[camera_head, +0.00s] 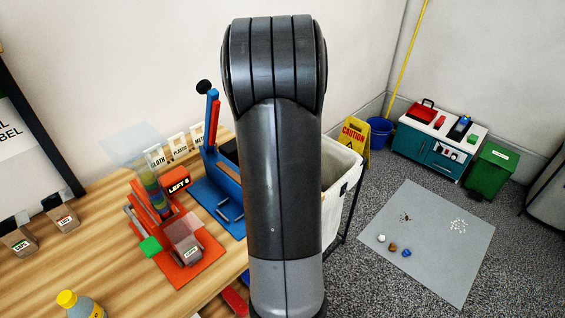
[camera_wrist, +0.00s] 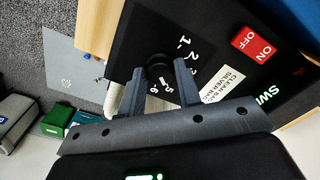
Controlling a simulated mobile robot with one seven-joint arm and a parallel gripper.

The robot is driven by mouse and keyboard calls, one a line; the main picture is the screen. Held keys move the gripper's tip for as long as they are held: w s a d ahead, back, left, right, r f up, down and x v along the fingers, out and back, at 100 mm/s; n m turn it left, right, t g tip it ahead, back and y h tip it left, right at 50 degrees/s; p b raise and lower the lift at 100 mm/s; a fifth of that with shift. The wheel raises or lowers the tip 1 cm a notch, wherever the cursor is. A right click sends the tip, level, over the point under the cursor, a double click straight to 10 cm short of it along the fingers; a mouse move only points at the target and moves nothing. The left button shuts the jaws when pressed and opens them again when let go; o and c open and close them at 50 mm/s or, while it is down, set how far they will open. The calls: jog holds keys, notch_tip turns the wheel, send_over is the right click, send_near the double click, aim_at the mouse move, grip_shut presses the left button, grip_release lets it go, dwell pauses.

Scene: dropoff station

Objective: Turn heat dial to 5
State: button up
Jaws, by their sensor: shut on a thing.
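In the wrist view, a black dial (camera_wrist: 159,67) sits on the face of a black machine (camera_wrist: 207,29). My gripper (camera_wrist: 161,84) is shut on the dial, with one finger on each side of it. White numbers surround the dial; 1 and 2 show above right of it, and what look like 5 and 6 show between the fingers. The dial's exact setting is too small to tell. In the head view my own arm fills the middle and hides the gripper and the dial.
A red ON/OFF switch (camera_wrist: 253,44) and a white bag label (camera_wrist: 222,84) are right of the dial. In the head view, the wooden table (camera_head: 105,196) carries a blue press (camera_head: 217,190) and a red fixture (camera_head: 187,253). A white bin (camera_head: 337,185) stands beyond the table.

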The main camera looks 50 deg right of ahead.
jog(key=shift+m, duration=0.5)
jog(key=o, duration=1)
jog(key=shift+c, duration=0.2)
notch_tip(320, 180, up, 11)
jog(key=shift+f, duration=0.15)
